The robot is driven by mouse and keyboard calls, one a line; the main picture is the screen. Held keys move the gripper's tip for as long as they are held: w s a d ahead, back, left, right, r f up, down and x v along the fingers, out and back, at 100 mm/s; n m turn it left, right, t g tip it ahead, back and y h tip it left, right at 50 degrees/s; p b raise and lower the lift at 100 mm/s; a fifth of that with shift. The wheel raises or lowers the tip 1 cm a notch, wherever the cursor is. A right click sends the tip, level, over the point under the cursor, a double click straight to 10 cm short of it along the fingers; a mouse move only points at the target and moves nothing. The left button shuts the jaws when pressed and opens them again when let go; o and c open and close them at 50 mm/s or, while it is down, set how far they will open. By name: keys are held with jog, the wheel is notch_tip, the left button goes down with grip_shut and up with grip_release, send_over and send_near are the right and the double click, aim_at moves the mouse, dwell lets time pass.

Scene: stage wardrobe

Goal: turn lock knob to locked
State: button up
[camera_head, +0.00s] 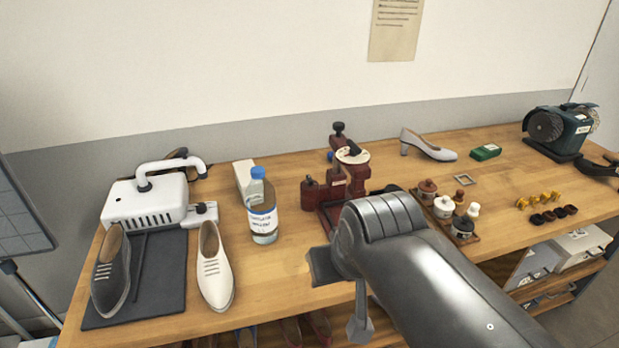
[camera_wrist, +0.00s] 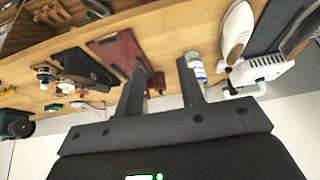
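A dark red machine (camera_head: 357,178) stands at the back middle of the bench in the head view. It has a pale round dial (camera_head: 352,156) with a black knob (camera_head: 354,147) on it and another black knob (camera_head: 338,128) on top. I cannot tell for sure which is the lock knob or how it is set. My gripper (camera_wrist: 160,66) shows two separated fingers in the wrist view. It is open, with nothing between the fingers, and apart from the machine. In the head view my arm hides the bench in front of the machine.
A bottle with a blue cap (camera_head: 263,222) stands left of the machine. A white device (camera_head: 146,203) and a pale shoe (camera_head: 214,268) are farther left. Small pots (camera_head: 444,206), a heeled shoe (camera_head: 428,148) and a green grinder (camera_head: 562,130) are to the right.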

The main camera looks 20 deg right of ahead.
jog(key=w+d+r+g, duration=0.1)
jog(key=w+r, duration=0.5)
jog(key=w, duration=0.5)
jog(key=g, duration=0.5)
send_over(310, 178)
notch_tip(310, 178, down, 9)
notch_tip(310, 178, down, 10)
jog(key=shift+s+f, duration=0.1)
jog(key=shift+f, duration=0.05)
jog(key=shift+c, duration=0.2)
grip_shut()
